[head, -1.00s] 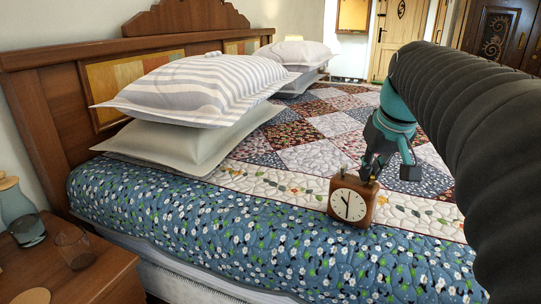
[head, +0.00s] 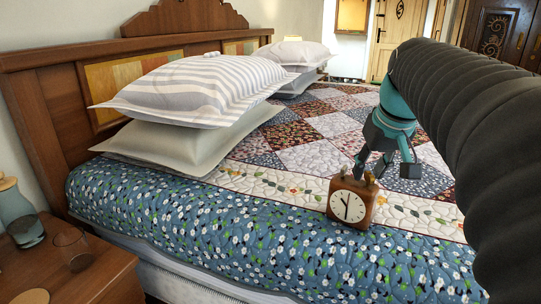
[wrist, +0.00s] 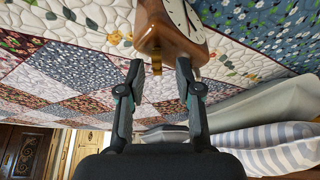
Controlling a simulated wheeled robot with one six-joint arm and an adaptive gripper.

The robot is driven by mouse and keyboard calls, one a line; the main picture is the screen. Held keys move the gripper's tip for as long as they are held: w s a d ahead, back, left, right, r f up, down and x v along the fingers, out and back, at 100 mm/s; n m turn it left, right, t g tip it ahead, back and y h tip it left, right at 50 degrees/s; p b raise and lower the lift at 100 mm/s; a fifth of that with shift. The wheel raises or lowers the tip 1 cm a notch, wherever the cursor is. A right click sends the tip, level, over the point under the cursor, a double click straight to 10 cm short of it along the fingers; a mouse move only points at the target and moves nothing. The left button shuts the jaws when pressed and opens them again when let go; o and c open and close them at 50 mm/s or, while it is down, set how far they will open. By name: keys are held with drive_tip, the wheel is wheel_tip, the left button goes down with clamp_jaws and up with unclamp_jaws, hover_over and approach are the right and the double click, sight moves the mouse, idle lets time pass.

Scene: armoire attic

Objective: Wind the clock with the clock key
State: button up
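The clock (head: 351,204) is a small brown wooden box with a round white face and dark hands. It stands upright on the bed, and its face is towards the head camera. My gripper (head: 385,170) is just behind and above it. In the wrist view the clock (wrist: 165,35) shows upside down, beyond my fingertips. A small brass piece (wrist: 156,66), perhaps the clock key, sticks out from the clock towards my gripper. My gripper's fingers (wrist: 158,68) are spread, one on each side of the brass piece, with gaps between. Nothing is held.
The bed's flowered quilt (head: 215,235) lies around the clock. A nightstand (head: 80,275) with a bottle and a glass stands at the lower left. The quilt behind the clock is clear.

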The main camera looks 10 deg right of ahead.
drive_tip(key=v, duration=1.1)
drive_tip(key=shift+r, duration=0.2)
drive_tip(key=shift+s+b, duration=0.2)
drive_tip(key=shift+b, duration=0.1)
drive_tip(key=b+x, duration=0.2)
drive_tip(key=x, duration=0.2)
drive_tip(key=b+x, duration=0.2)
drive_tip(key=x, duration=0.2)
drive_tip(key=b+x, duration=0.1)
drive_tip(key=x, duration=0.2)
drive_tip(key=shift+s+f+b, duration=0.15)
drive_tip(key=shift+f+b, duration=0.25)
drive_tip(key=shift+f, duration=0.1)
clamp_jaws()
